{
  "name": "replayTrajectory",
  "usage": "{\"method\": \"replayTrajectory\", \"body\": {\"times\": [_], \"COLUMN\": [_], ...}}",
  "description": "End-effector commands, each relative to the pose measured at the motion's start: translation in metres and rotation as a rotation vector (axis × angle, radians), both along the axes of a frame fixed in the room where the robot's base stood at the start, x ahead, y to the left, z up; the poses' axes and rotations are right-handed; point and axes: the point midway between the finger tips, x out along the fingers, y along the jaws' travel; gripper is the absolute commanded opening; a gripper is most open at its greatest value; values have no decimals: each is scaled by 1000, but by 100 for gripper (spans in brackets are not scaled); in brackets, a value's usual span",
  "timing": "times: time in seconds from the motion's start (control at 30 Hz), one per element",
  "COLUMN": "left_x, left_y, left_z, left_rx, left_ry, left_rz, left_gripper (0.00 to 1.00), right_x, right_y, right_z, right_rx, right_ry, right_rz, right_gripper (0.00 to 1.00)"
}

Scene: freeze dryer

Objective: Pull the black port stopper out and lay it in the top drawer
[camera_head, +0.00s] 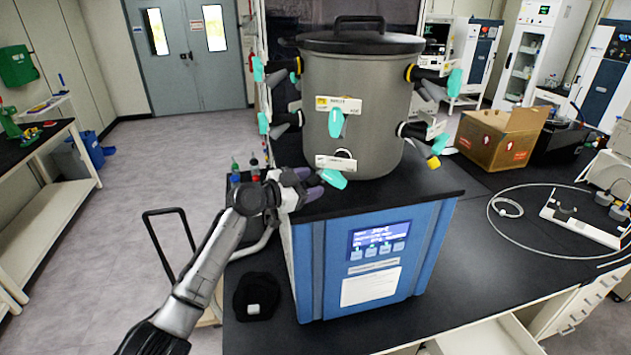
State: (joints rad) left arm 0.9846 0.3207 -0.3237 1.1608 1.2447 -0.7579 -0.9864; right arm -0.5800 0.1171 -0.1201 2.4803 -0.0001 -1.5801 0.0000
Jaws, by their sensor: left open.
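The grey freeze-dryer chamber (352,105) stands on a blue base unit (375,262) and carries several black side ports with teal valve handles. I cannot tell which black part is the port stopper. The lower front port (343,155) has a white label and a teal handle (333,179). My left gripper (318,184) comes in from the left, open, with its purple-grey fingertips close to the left of that teal handle; contact is unclear. The top drawer (485,338) appears pulled out at the bottom edge, its pale inside partly visible. My right gripper is not in view.
A black cap-like object (256,296) lies on the black bench left of the base unit. A cardboard box (498,138) and white tubing (505,207) are on the bench at right. The bench in front of the base unit is largely clear.

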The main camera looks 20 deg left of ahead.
Motion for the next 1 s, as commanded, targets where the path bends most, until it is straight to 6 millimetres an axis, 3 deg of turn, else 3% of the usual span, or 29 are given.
{"method": "replayTrajectory", "body": {"times": [0.67, 1.0], "left_x": [0, 0], "left_y": [0, 0], "left_z": [0, 0], "left_rx": [0, 0], "left_ry": [0, 0], "left_rz": [0, 0], "left_gripper": [54, 22], "right_x": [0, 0], "right_y": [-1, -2], "right_z": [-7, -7], "right_rx": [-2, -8], "right_ry": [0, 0], "right_rz": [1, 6], "right_gripper": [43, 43]}}
